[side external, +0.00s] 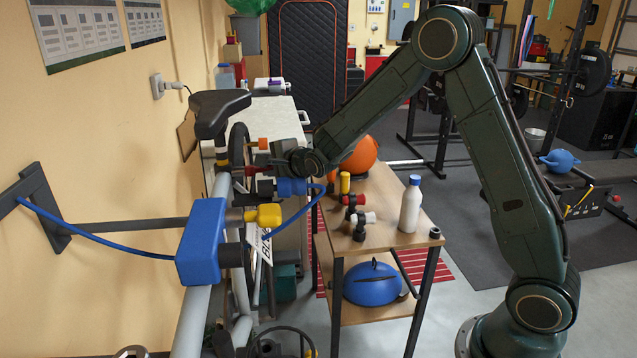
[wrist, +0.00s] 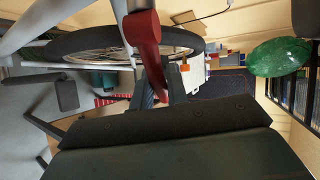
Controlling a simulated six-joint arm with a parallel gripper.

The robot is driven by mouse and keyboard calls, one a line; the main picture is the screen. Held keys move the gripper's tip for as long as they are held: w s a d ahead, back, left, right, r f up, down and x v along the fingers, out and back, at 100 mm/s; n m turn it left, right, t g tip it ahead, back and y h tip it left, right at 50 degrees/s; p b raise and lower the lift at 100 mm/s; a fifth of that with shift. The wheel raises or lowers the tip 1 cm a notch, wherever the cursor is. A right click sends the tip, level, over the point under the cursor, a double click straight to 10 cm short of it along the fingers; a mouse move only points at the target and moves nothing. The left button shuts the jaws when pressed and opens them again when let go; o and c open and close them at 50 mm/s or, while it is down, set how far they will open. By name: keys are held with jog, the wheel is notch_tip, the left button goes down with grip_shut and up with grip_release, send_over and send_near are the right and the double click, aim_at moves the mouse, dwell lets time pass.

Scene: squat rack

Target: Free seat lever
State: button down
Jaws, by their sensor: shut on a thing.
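The red seat lever (wrist: 143,35) fills the top middle of the wrist view. Its lower end runs down between the dark fingers of my gripper (wrist: 161,90), which are shut on it. In the side view, my gripper (side external: 279,160) reaches in from the right, and the red lever (side external: 256,170) shows small at its fingertips, partly hidden. The lever sits on the bike below the black saddle (side external: 217,108). The exact angle of the lever is hard to tell.
A blue clamp (side external: 201,242) with a yellow knob (side external: 264,215) holds the bike by a wall arm (side external: 125,232). A blue cable (side external: 100,243) hangs nearby. A wooden cart (side external: 392,245) carries a white bottle (side external: 410,207) and an orange ball (side external: 359,157) close under my arm.

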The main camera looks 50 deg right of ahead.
dwell(0.3)
jog(key=c, duration=1.4)
grip_release()
jog(key=shift+v, duration=1.1)
notch_tip(320, 180, up, 7)
jog(key=shift+s+r, duration=0.2)
jog(key=shift+s, duration=0.15)
jog(key=shift+o, duration=0.2)
